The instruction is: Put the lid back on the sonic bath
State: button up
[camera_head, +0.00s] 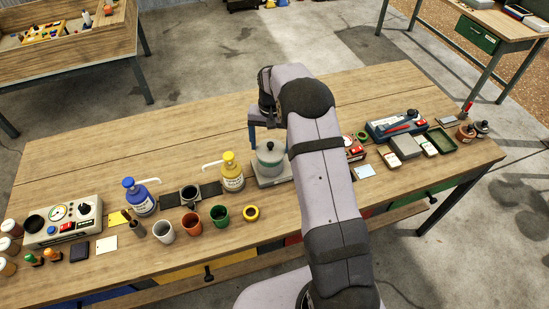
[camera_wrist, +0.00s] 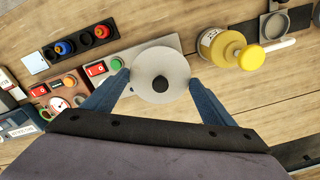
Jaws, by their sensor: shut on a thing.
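The sonic bath appears as a grey box (camera_head: 268,181) near the middle of the table, partly hidden by my arm. Its grey panel, with a red and green switch, shows in the wrist view (camera_wrist: 138,50). The lid is a pale round disc with a dark knob (camera_wrist: 150,90); in the head view it shows as a pale top over the box (camera_head: 264,158). My gripper (camera_wrist: 160,78) is shut on the lid, one blue finger at each side of its rim. I cannot tell whether the lid touches the bath or hangs just above it.
A yellow pump bottle (camera_head: 232,172) stands close left of the bath, and a blue one (camera_head: 138,200) farther left. Several cups, including a green one (camera_head: 219,219), stand in front. A red-and-white device (camera_head: 355,149) is close on the right. The back of the table is clear.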

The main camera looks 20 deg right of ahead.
aim_at(270, 149)
jog(key=w+r, duration=0.2)
jog(key=shift+d+r, duration=0.1)
jog(key=shift+r, duration=0.25)
jog(key=shift+s, duration=0.55)
jog(key=shift+f, duration=0.25)
jog(key=shift+f+b, duration=1.75)
jog(key=shift+f, duration=0.3)
jog(key=shift+f+b, duration=0.4)
jog(key=shift+f, duration=0.55)
jog(key=shift+f, duration=0.15)
dwell(0.3)
jog(key=o, duration=1.1)
